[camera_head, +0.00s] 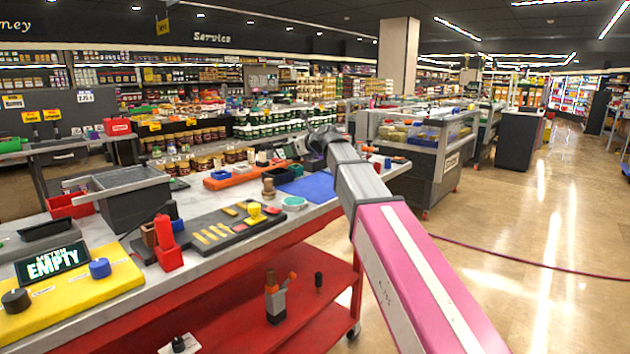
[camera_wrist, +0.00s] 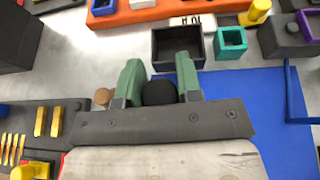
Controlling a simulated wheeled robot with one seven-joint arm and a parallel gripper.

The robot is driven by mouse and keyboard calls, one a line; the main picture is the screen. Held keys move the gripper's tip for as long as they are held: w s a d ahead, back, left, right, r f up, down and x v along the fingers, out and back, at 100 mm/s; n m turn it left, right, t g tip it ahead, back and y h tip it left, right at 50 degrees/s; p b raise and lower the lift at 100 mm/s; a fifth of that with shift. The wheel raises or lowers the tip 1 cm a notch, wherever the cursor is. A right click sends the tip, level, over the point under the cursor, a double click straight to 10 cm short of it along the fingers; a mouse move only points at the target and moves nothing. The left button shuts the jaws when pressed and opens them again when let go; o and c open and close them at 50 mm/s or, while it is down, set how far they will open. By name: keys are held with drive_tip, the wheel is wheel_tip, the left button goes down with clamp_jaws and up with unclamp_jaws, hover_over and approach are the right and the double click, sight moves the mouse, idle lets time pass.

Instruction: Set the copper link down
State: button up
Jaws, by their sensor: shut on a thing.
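My gripper (camera_wrist: 159,80) shows in the wrist view as two green fingers, held apart by a black rounded thing (camera_wrist: 160,93) between them. I can make out no copper on it; its lower part is hidden by the gripper's dark body. A small tan-brown round thing (camera_wrist: 103,96) shows just left of the left finger, and I cannot tell whether it is part of the copper link. Several gold strips (camera_wrist: 40,121) lie on the dark tray (camera_wrist: 70,108) at left, also in the head view (camera_head: 248,238). In the head view the fingers are hidden behind my arm.
A blue mat (camera_wrist: 268,95) lies right of the fingers. Just beyond them stand an open black box (camera_wrist: 198,48) and a teal square piece (camera_wrist: 232,42). An orange tray (camera_wrist: 125,16) runs along the back. A red holder (camera_head: 168,258) stands at the dark tray's near-left side.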

drive_tip(key=w+d+f, duration=0.2)
drive_tip(key=d, duration=0.1)
drive_tip(key=w+d+f, duration=0.1)
drive_tip(key=d+f, duration=0.1)
drive_tip(key=d, duration=0.1)
drive_tip(key=w+d+f, duration=0.2)
drive_tip(key=d, duration=0.1)
drive_tip(key=shift+w+f, duration=0.2)
drive_tip(key=shift+w, duration=0.1)
drive_tip(key=shift+f, duration=2.05)
drive_tip(key=shift+f, duration=0.1)
drive_tip(key=o, duration=0.9)
drive_tip(key=shift+o, duration=0.2)
drive_tip(key=v, duration=1.2)
